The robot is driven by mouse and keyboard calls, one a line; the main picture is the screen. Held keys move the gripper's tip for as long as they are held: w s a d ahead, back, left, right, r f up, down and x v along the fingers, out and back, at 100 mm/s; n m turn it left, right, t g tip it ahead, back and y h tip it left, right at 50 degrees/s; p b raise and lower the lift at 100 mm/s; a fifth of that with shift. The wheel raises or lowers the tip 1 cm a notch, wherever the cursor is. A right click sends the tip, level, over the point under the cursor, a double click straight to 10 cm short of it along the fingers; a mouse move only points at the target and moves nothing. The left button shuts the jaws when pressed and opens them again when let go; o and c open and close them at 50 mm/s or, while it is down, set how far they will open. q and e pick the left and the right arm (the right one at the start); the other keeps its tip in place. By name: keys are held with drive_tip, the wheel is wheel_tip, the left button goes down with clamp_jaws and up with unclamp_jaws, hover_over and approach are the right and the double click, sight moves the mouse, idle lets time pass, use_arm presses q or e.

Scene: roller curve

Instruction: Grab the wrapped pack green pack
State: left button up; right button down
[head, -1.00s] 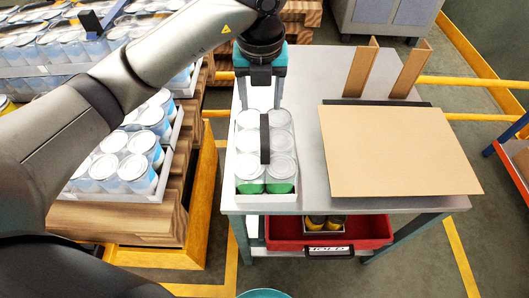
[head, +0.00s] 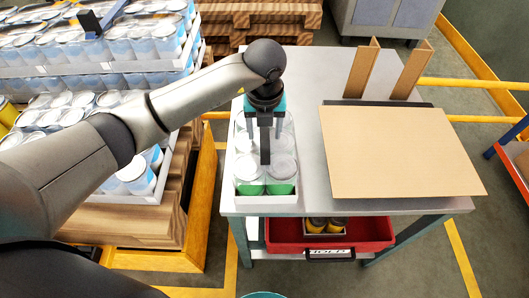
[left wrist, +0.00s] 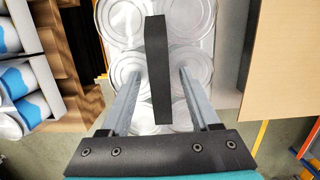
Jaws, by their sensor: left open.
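The wrapped green pack (head: 281,189) stands on the left part of the metal table in the head view. It is a tray of several clear-lidded cans with green lower parts and a black strap handle (head: 265,150) on top. The pack's silver lids (left wrist: 126,22) and the black handle (left wrist: 157,70) also show in the left wrist view. My left gripper (left wrist: 158,75) is open above the pack, one finger on each side of the handle, apart from it. In the head view the left gripper (head: 265,122) partly hides the pack's far half. My right gripper is not in view.
A brown cardboard sheet (head: 400,150) covers the table's right side, with upright cardboard strips (head: 362,68) behind it. A red bin (head: 345,237) sits on the lower shelf. Pallets of blue-white cans (head: 60,75) stand at the left.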

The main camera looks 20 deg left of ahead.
use_arm(q)
clamp_jaws()
idle(0.5)
idle(0.8)
drive_tip(key=shift+w+r, duration=0.15)
